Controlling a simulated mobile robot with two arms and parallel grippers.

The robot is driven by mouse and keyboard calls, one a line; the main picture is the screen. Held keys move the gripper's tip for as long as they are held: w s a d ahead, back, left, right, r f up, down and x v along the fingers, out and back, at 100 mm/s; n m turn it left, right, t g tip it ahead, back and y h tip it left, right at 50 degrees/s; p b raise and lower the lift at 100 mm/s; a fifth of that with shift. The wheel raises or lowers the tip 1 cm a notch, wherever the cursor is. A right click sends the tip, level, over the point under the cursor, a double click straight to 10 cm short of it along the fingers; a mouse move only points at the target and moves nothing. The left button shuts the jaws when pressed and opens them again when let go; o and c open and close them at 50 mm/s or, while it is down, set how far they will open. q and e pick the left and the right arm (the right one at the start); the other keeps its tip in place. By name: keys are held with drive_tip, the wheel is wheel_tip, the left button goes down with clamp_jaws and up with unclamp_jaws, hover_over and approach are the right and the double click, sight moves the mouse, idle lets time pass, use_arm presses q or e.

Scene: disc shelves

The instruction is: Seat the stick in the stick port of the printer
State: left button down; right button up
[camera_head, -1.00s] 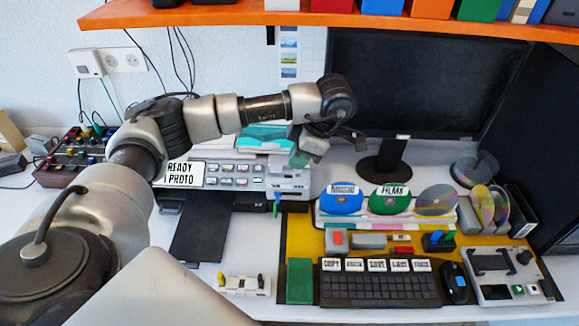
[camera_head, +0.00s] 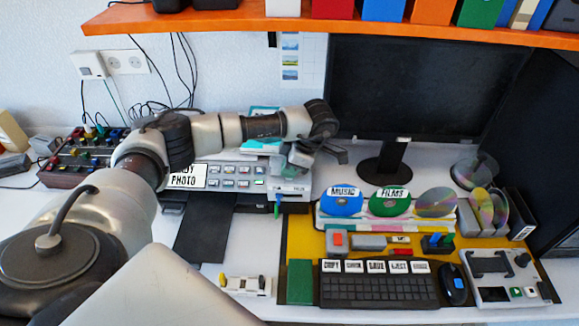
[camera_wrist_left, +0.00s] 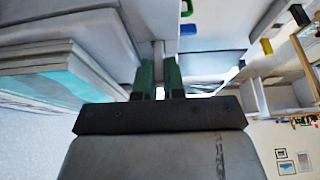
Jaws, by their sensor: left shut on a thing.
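The printer is the pale grey machine with a panel of small buttons (camera_head: 230,181) and a READY PHOTO sign, left of the monitor. My left gripper (camera_head: 281,165) is over its right end, pointing down, partly hidden by the wrist in the head view. In the left wrist view the green-padded fingers (camera_wrist_left: 158,76) are shut on a thin grey stick (camera_wrist_left: 158,50). The stick's far end runs close to a pale grey surface; I cannot tell whether it touches or enters a port. The stick port itself is not distinguishable. My right gripper is not in view.
A blue-green tab (camera_head: 277,203) sticks out at the printer's front right. A teal-topped stack (camera_wrist_left: 45,88) is close beside the gripper. A black output tray (camera_head: 205,230) lies in front of the printer. The monitor (camera_head: 420,85) stands to the right, under an orange shelf (camera_head: 300,22).

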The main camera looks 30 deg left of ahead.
use_arm(q)
drive_tip(key=c, duration=1.5)
unclamp_jaws()
drive_tip(key=shift+f, duration=0.15)
drive_tip(key=shift+r, duration=0.35)
drive_tip(key=shift+w+d+r, duration=0.2)
drive_tip(key=shift+r, duration=0.1)
drive_tip(key=b+v, duration=0.1)
drive_tip(key=v, duration=1)
